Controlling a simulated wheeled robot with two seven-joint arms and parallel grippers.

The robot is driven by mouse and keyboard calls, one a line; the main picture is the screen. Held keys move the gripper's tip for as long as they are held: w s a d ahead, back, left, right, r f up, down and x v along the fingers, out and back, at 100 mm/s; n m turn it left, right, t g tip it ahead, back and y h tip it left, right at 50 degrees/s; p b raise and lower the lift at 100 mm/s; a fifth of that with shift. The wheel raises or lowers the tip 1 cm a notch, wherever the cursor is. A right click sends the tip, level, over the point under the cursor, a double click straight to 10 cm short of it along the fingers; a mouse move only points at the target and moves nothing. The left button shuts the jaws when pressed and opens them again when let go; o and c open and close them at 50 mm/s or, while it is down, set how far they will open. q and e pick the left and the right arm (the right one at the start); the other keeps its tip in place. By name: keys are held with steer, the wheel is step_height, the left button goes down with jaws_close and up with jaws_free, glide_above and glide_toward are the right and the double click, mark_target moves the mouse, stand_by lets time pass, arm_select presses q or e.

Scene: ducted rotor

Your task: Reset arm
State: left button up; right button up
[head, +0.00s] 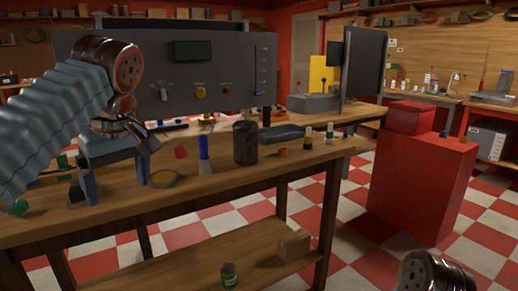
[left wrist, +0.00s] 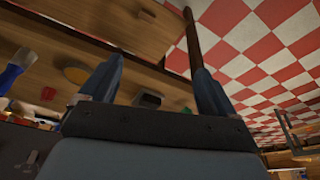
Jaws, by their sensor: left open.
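My left arm comes in from the left in the head view, bent at a shiny metal joint. Its left gripper (head: 117,178) points down over the left part of the wooden workbench (head: 240,192). The two blue-grey fingers stand wide apart with nothing seen between them. In the left wrist view the left gripper (left wrist: 157,85) also shows open and empty, with the bench and checkered floor beyond. A metal joint of my other arm shows at the bottom right of the head view. My right gripper is out of view.
A grey control panel (head: 220,75) stands behind. A red cabinet (head: 422,185) stands right, with open checkered floor between.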

arm_select(q)
steer(key=w+d+f+m+h, duration=0.1)
steer(key=w+d+f+m, duration=0.15)
steer(key=w+f, duration=0.45)
steer(key=w+d+f+m, duration=0.2)
steer(key=w+d+f, duration=0.15)
steer(key=f, duration=0.75)
steer(key=d+f+m+g+h, duration=0.1)
steer(key=d+f+m+h, duration=0.3)
steer(key=f, duration=1.5)
steer(key=s+d+f+h, duration=0.15)
steer(key=s+f, duration=0.25)
steer(key=f, duration=0.4)
steer(key=s+d+f+y, duration=0.1)
steer(key=s+d+f, duration=0.25)
steer(key=f, duration=0.55)
steer(key=s+f, duration=0.5)
steer(key=s, duration=0.3)
steer(key=s+f+h, duration=0.1)
steer(key=s+f, duration=0.3)
steer(key=s, duration=0.4)
steer(key=shift+s+a+f, duration=0.25)
steer(key=shift+f, duration=0.15)
steer(key=shift+o, duration=0.3)
